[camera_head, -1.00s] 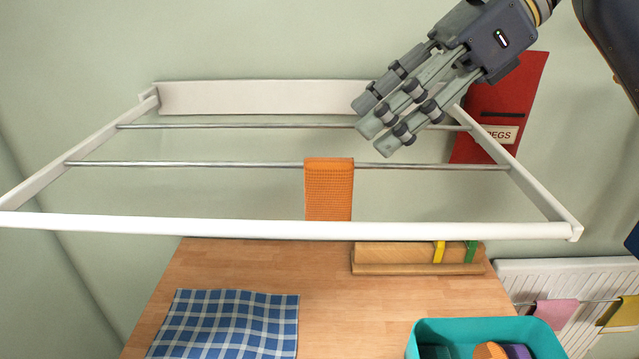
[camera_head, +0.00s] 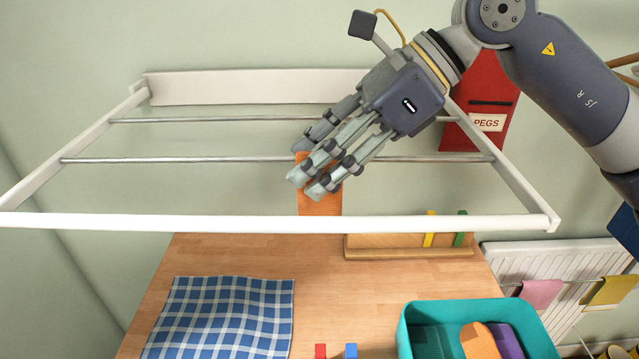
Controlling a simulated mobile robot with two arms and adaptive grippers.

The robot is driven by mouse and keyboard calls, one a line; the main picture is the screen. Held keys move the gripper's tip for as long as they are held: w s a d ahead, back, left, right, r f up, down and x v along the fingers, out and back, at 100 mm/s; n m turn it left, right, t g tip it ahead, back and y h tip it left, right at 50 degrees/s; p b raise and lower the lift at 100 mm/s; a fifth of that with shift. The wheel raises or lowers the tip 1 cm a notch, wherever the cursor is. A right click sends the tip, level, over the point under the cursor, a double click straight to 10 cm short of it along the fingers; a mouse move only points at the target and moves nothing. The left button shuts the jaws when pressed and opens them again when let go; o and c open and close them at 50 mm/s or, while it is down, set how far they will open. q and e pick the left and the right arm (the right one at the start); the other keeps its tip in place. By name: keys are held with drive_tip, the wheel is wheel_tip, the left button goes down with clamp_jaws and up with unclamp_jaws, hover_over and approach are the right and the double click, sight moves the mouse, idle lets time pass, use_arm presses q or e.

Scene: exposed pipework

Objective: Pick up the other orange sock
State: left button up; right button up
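An orange sock (camera_head: 320,203) hangs over the front metal rail of the white drying rack. A second orange piece, which looks like another sock (camera_head: 480,343), lies in the teal basket (camera_head: 403,333) at the lower right. My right gripper (camera_head: 316,178) comes in from the upper right, with its fingers pointing down and left across the top of the hanging sock. The fingers hide part of the sock and the rail. I cannot tell whether they touch it or how far they are closed. My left gripper is not in view.
The white rack frame (camera_head: 280,223) surrounds the rails. Below are a wooden tabletop (camera_head: 340,285), a blue checked cloth (camera_head: 220,318), and a wooden holder (camera_head: 385,246) with yellow and green pegs. A red PEGS bag (camera_head: 487,95) hangs behind my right arm. Purple and green items lie in the basket.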

drive_tip(key=c, duration=0.8)
drive_tip(key=shift+r, duration=0.1)
